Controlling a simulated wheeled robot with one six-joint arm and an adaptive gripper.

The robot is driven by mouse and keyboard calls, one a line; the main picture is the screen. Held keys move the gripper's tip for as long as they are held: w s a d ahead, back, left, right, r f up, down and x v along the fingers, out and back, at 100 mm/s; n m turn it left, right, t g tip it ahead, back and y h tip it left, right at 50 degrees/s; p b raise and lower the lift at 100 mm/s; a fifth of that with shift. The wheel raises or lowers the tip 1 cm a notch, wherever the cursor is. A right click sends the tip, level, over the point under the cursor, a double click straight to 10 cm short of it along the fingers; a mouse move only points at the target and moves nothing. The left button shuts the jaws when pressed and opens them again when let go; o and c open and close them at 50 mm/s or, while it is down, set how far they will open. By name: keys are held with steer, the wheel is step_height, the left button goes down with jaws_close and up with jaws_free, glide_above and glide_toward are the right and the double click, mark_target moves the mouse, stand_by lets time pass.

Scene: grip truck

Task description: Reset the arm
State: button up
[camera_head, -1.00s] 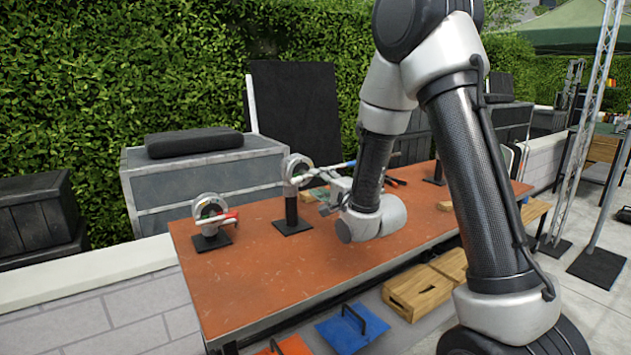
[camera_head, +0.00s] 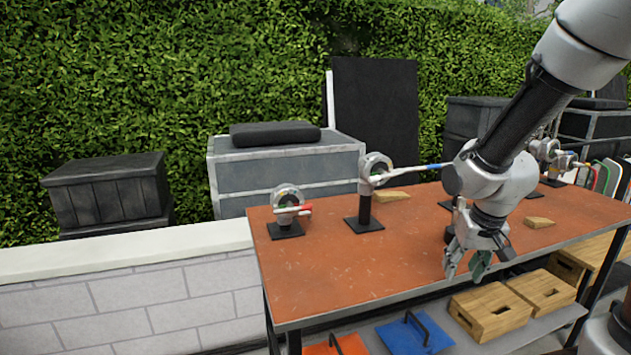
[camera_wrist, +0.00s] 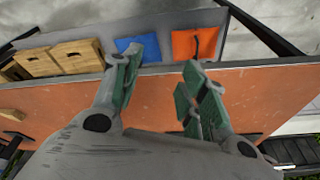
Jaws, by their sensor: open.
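My gripper (camera_head: 466,262) hangs pointing down above the front edge of the orange-brown table (camera_head: 330,262) in the head view. In the wrist view its two fingers with green pads (camera_wrist: 158,88) are spread apart with nothing between them. The table top and its front edge show below the fingers in the wrist view. My arm comes in from the upper right of the head view and hides part of the table's back right.
Ring-shaped fixtures on black stands (camera_head: 286,213) (camera_head: 364,195) stand on the table; the taller one has a blue-tipped rod. Wood wedges (camera_head: 538,222) lie there. Wooden crates (camera_head: 492,312), a blue pad (camera_head: 414,336) and an orange pad (camera_head: 338,346) sit on the lower shelf. The table's front left is clear.

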steer(key=s+d+r+n+t, duration=0.1)
steer(key=s+d+r, duration=0.3)
steer(key=s+r, duration=1.1)
steer(key=shift+s+r+t, duration=0.15)
steer(key=shift+r+t, duration=0.1)
steer(key=shift+t, duration=0.05)
